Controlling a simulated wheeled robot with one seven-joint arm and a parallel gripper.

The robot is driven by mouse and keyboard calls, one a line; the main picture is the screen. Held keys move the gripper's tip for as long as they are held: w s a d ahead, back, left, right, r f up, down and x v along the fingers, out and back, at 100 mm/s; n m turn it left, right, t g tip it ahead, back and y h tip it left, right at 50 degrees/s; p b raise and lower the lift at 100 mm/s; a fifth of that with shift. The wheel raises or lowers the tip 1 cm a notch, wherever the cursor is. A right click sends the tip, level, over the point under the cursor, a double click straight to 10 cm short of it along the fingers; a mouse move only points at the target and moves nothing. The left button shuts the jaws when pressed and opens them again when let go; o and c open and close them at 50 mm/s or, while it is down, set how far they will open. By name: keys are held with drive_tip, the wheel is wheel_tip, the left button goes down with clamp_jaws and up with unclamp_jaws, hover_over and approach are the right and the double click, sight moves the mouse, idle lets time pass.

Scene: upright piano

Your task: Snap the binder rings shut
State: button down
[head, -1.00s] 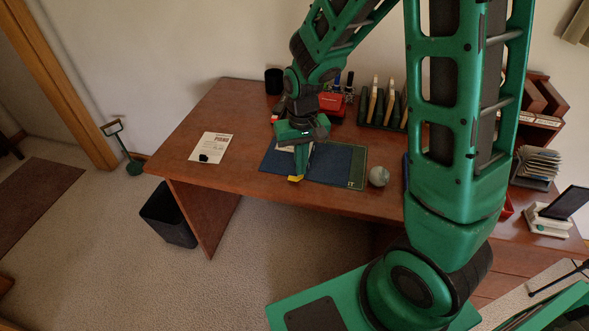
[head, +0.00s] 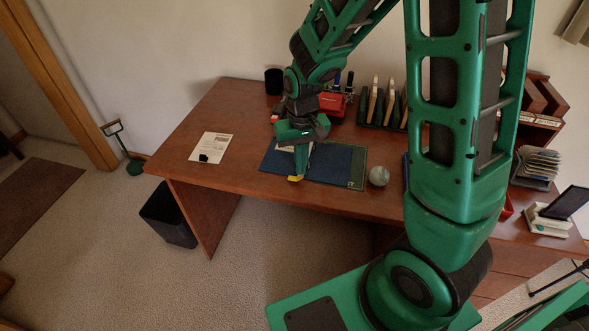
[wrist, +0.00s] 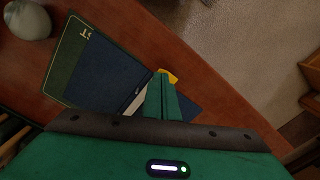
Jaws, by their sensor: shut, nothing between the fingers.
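The binder (head: 335,162) lies open and flat on the desk, dark blue inside, with its front edge near the desk's front edge. It also shows in the wrist view (wrist: 105,63), where a pale strip runs between its two blue halves. The rings are too small and too hidden by my gripper to tell whether they are open or shut. My gripper (head: 296,178) points down over the binder's front left part, its fingers together and empty. Its yellow tip shows in the wrist view (wrist: 168,76) beside the pale strip. I cannot tell whether it touches the binder.
A grey round object (head: 379,176) sits right of the binder. A green strip with pale lettering (head: 358,168) borders the binder's right side. A printed sheet (head: 212,147) with a black item lies left. A red box (head: 331,104) and a rack (head: 383,108) stand behind. The desk's front left is clear.

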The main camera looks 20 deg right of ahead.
drive_tip(key=shift+f, duration=0.95)
drive_tip(key=shift+r, duration=0.1)
idle(0.4)
wheel_tip(320, 180, up, 8)
idle(0.9)
idle(0.4)
